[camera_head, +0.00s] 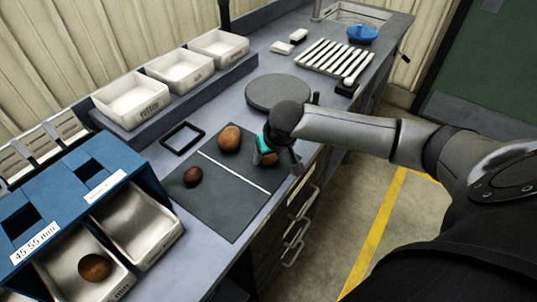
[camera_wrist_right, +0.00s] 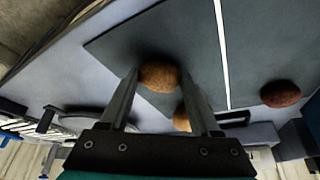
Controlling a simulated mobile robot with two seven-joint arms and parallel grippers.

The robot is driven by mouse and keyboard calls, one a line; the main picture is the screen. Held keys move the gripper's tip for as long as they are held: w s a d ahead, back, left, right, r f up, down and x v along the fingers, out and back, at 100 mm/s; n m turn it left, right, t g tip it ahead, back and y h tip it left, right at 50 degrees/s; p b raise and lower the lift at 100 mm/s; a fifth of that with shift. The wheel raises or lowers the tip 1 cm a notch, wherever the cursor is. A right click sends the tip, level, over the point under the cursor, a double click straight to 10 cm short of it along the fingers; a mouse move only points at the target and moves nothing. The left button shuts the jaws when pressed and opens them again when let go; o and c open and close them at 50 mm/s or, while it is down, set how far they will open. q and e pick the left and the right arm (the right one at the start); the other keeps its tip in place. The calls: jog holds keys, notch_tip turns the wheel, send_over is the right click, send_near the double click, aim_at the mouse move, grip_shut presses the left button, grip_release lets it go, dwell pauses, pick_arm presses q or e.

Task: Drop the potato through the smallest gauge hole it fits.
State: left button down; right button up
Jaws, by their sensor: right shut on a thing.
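My right gripper (camera_head: 277,161) is low over the right part of the dark mat (camera_head: 222,205), shut on a brown potato (camera_wrist_right: 160,77). In the right wrist view the potato sits between the two fingertips; in the head view the gripper mostly covers it. A larger brown potato (camera_head: 230,138) and a small reddish potato (camera_head: 193,176) lie on the mat. The blue grader (camera_head: 62,205) at left has square gauge holes, one toward the back (camera_head: 88,174) and one nearer the front (camera_head: 22,222), labelled 45-55 mm. My left gripper is out of view.
Metal trays (camera_head: 140,222) sit under the grader; one holds a potato (camera_head: 94,267). White bins (camera_head: 132,99) stand along the back. A black square frame (camera_head: 182,138), a round grey disc (camera_head: 278,92) and a white slatted rack (camera_head: 334,58) lie on the bench.

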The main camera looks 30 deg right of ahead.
jog(key=o, duration=1.4)
jog(key=shift+f, duration=0.1)
jog(key=shift+c, duration=0.2)
jog(key=shift+r, duration=0.3)
jog(key=p+v, duration=0.2)
jog(key=v, duration=0.9)
jog(key=shift+s+r, duration=0.15)
jog(key=shift+r, duration=0.2)
jog(key=shift+c, duration=0.3)
